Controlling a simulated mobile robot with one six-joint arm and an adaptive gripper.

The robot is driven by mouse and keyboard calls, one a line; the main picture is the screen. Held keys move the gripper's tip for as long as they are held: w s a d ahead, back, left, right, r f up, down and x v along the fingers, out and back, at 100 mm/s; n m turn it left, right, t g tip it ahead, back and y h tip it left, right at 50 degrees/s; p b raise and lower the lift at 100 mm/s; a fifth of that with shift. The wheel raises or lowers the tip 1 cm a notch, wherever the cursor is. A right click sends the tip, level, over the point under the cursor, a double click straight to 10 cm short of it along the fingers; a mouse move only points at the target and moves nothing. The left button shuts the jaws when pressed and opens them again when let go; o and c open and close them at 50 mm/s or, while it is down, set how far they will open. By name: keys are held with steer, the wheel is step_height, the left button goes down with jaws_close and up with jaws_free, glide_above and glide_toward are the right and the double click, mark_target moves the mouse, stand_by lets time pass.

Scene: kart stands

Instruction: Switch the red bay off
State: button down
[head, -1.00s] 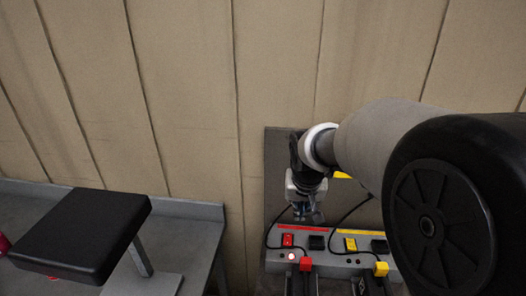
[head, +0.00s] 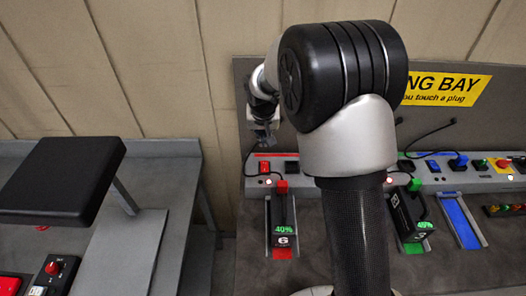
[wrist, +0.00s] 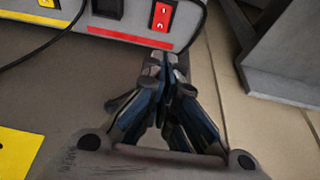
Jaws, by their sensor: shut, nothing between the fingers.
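The red switch (head: 264,167) is on the grey strip at the left end of the charging bench, under a red stripe. In the wrist view the red switch (wrist: 162,15) has white marks and lies just beyond my fingertips. My gripper (head: 267,142) is above the red switch in the head view. In the wrist view my gripper (wrist: 163,62) is shut and empty, its tips close to the panel edge; I cannot tell whether they touch it. A small lamp (head: 268,182) below the switch is lit. A red plug (head: 281,186) sits at the red bay.
A battery (head: 283,229) reading 40% stands in the red bay's cradle. My arm hides the yellow bay. Green and blue bays lie to the right. A black cable runs beside the switch. A dark-topped stand (head: 60,180) is at left.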

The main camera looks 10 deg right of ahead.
mark_target(263, 162)
steer(key=x, duration=0.4)
steer(key=b+x, duration=0.1)
steer(key=x, duration=0.4)
steer(key=s+b+x, duration=0.1)
steer(key=x, duration=0.3)
steer(key=shift+w+a+f, duration=0.1)
steer(key=shift+w+f, duration=0.05)
steer(key=shift+f, duration=0.35)
steer(key=shift+w+f+b, duration=0.15)
steer(key=shift+f+b, duration=0.3)
steer(key=shift+b, duration=0.25)
steer(key=shift+s, duration=0.2)
steer(key=shift+s+a+r, duration=0.1)
steer(key=shift+s+r, duration=0.15)
steer(key=shift+s, duration=0.35)
